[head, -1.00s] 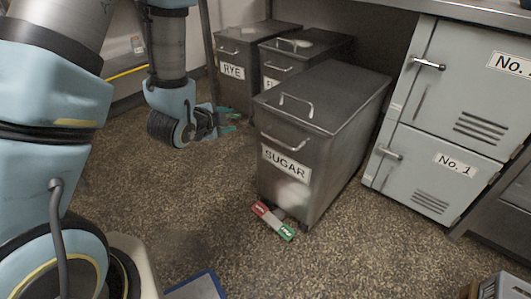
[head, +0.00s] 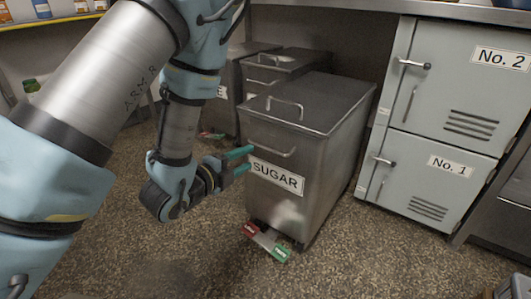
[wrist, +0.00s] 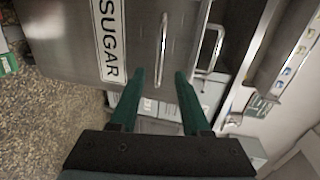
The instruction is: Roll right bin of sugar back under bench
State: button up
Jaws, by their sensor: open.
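The sugar bin (head: 318,108) is a grey metal bin on wheels with a SUGAR label. It stands out in front of the neighbouring bins, partly clear of the bench (head: 345,13). Its front bar handle (head: 271,147) is above the label, and a lid handle (head: 285,106) is on top. My gripper (head: 248,161) is open and empty at the bin's front left. In the wrist view the front handle (wrist: 162,50) appears between and beyond my fingertips (wrist: 160,74). I cannot tell whether a fingertip touches the bin.
Two similar bins (head: 277,63) stand to the left under the bench, partly hidden by my arm. Grey lockers No. 2 (head: 465,85) and No. 1 (head: 430,180) stand to the right.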

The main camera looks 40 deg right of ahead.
aim_at(265, 149)
jog(key=b+x, duration=0.5)
jog(key=x, duration=0.5)
jog(key=shift+d, duration=0.1)
dwell(0.3)
jog(key=shift+c, duration=0.2)
grip_shut()
dwell(1.2)
